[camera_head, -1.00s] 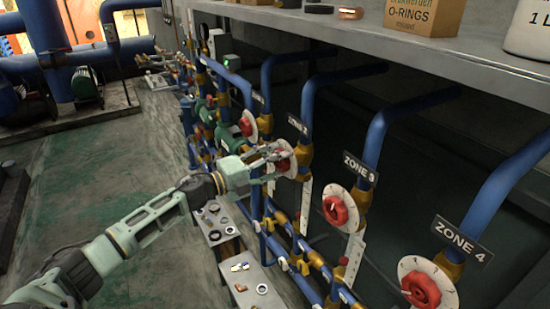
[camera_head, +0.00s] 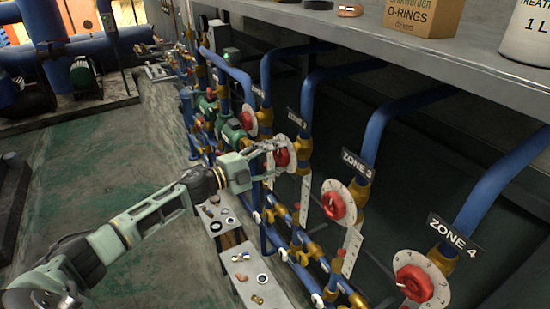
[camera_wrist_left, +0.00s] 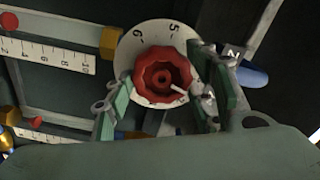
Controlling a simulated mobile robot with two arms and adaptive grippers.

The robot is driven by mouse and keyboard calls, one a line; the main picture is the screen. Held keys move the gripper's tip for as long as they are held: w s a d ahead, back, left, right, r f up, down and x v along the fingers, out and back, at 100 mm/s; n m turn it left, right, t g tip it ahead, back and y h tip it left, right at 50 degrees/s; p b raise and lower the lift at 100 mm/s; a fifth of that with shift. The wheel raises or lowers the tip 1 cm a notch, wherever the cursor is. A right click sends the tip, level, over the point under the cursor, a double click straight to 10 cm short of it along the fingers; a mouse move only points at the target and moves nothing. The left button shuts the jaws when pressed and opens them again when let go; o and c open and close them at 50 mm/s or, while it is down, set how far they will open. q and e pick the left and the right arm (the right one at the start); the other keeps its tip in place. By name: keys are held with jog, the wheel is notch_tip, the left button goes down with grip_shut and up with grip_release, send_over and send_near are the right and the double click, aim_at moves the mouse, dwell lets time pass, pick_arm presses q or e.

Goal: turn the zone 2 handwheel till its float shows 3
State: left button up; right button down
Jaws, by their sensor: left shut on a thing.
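The red zone 2 handwheel (camera_head: 281,157) sits on a pale round dial plate beneath its label, partly covered by my left gripper (camera_head: 276,155). In the left wrist view the red wheel (camera_wrist_left: 162,80) lies between the two fingers of my left gripper (camera_wrist_left: 160,100), in front of the dial plate (camera_wrist_left: 148,36), where 5 and 6 can be read. The gripper is shut on the wheel. A white scale (camera_wrist_left: 50,54) with numbers and a red float (camera_wrist_left: 10,21) shows at the left; I cannot tell for certain whether it is zone 2's. My right gripper is out of view.
The zone 3 handwheel (camera_head: 334,206) and zone 4 handwheel (camera_head: 414,283) stand nearer on the right. Blue pipes and brass fittings crowd the wall. A grey shelf (camera_head: 430,60) overhangs them. Small tables with loose parts (camera_head: 246,265) stand below. The green floor at left is clear.

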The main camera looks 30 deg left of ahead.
pick_arm(q)
jog(key=shift+f, duration=0.2)
jog(key=o, duration=1.1)
jog(key=shift+s+a+r, duration=0.1)
jog(key=v, duration=1.1)
jog(key=shift+s+a, duration=0.25)
jog(key=shift+s, duration=0.1)
